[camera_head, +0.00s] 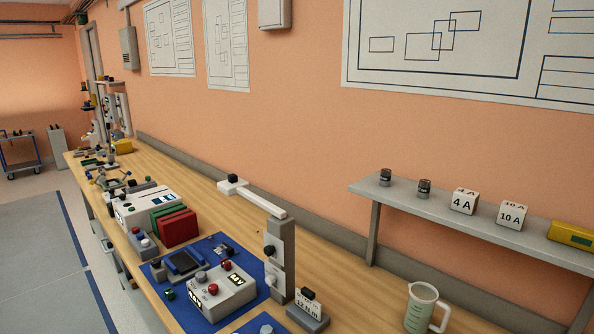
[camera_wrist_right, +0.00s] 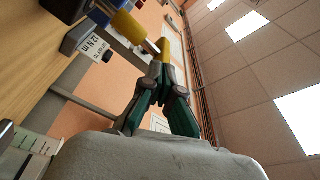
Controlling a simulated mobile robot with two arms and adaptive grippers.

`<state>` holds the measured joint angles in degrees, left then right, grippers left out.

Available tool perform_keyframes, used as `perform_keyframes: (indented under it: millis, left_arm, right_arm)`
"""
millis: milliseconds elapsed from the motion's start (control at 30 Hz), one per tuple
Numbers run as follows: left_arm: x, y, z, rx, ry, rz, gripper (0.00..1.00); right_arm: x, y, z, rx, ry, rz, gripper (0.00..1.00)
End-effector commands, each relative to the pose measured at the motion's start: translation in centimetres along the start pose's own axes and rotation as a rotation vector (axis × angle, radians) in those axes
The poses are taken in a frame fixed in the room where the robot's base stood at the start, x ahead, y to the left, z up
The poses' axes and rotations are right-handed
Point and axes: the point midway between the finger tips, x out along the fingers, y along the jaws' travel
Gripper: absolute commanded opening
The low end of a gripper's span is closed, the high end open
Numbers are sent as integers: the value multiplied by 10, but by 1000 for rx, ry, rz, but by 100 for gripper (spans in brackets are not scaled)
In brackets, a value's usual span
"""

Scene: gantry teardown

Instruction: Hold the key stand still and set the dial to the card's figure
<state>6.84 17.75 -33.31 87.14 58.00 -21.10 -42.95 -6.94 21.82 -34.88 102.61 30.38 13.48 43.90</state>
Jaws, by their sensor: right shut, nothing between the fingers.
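A grey upright stand (camera_head: 279,262) with dark knobs on its front stands on the bench in the head view. I take it for the key stand. A pale bar with a dark knob (camera_head: 232,180) reaches left from its top. I cannot read any dial setting. A card (camera_head: 308,300) reading 12 N m stands in a grey base to its right. The card also shows, tilted, in the right wrist view (camera_wrist_right: 92,45). My right gripper (camera_wrist_right: 163,60) is shut and empty in the wrist view, apart from the card. My left gripper is not in view.
A white jug (camera_head: 421,308) stands right of the card. A control box (camera_head: 222,292) sits on a blue mat (camera_head: 193,318) to the left. The wall shelf (camera_head: 470,230) holds weights, 4 A and 10 A blocks. A yellow piece (camera_wrist_right: 128,27) lies near my right fingers.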

Motion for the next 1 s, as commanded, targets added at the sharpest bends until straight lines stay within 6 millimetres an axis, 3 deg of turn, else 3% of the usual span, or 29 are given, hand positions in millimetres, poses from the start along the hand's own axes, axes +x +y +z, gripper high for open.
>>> perform_keyframes:
  millis: [1000]
  left_arm:
    - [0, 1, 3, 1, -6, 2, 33]
  right_arm:
    - [1, -6, -7, 0, 5, -4, 0]
